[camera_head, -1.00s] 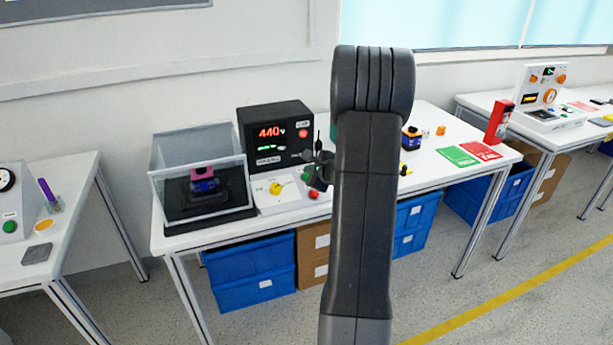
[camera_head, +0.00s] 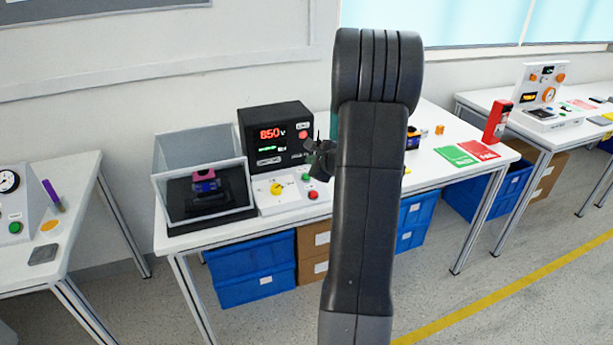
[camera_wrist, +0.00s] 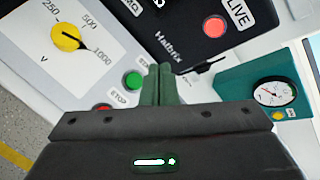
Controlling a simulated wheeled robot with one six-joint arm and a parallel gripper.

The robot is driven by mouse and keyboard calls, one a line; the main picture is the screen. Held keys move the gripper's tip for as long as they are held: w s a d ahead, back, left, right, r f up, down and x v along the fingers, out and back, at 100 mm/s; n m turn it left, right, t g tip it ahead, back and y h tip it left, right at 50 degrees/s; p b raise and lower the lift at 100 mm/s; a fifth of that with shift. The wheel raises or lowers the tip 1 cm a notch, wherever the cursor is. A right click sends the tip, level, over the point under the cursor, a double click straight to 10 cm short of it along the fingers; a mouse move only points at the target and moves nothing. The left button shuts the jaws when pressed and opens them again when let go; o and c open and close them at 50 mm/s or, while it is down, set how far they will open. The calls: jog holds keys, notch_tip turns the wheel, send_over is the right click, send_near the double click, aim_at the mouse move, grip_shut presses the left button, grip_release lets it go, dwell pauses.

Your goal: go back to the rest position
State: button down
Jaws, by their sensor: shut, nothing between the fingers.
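My gripper (camera_head: 318,155) is partly hidden behind my arm in the head view, near the front right of the black display unit. In the wrist view its fingers (camera_wrist: 157,84) are together, with nothing between them. The yellow rotary knob (camera_head: 277,188) sits on the white panel; in the wrist view the knob (camera_wrist: 67,37) is at upper left, apart from the fingers, its pointer toward the 1000 side of the V scale. The black display unit (camera_head: 270,150) reads about 850 V. The green START button (camera_wrist: 133,81) appears just left of the fingers, and the red LIVE lamp (camera_wrist: 214,27) is lit.
A clear-walled case (camera_head: 200,155) holding a device stands left of the panel. A teal unit with a gauge (camera_wrist: 268,94) is at the right in the wrist view. My arm hides the table's middle.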

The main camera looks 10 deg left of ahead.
jog(key=shift+f, duration=0.15)
jog(key=shift+w+a+f+b, duration=0.1)
jog(key=shift+w+f+b, duration=0.05)
jog(key=shift+f+b, duration=0.35)
jog(key=shift+w+a+f+p, duration=0.1)
jog(key=shift+p, duration=0.25)
jog(key=r+p, duration=0.1)
jog(key=s+r+p, duration=0.1)
jog(key=r+p, duration=0.1)
jog(key=d+r+p, duration=0.1)
jog(key=r, duration=0.1)
jog(key=shift+s+r+p, duration=0.1)
jog(key=shift+s+p, duration=0.15)
jog(key=shift+p, duration=0.15)
jog(key=shift+f, duration=0.2)
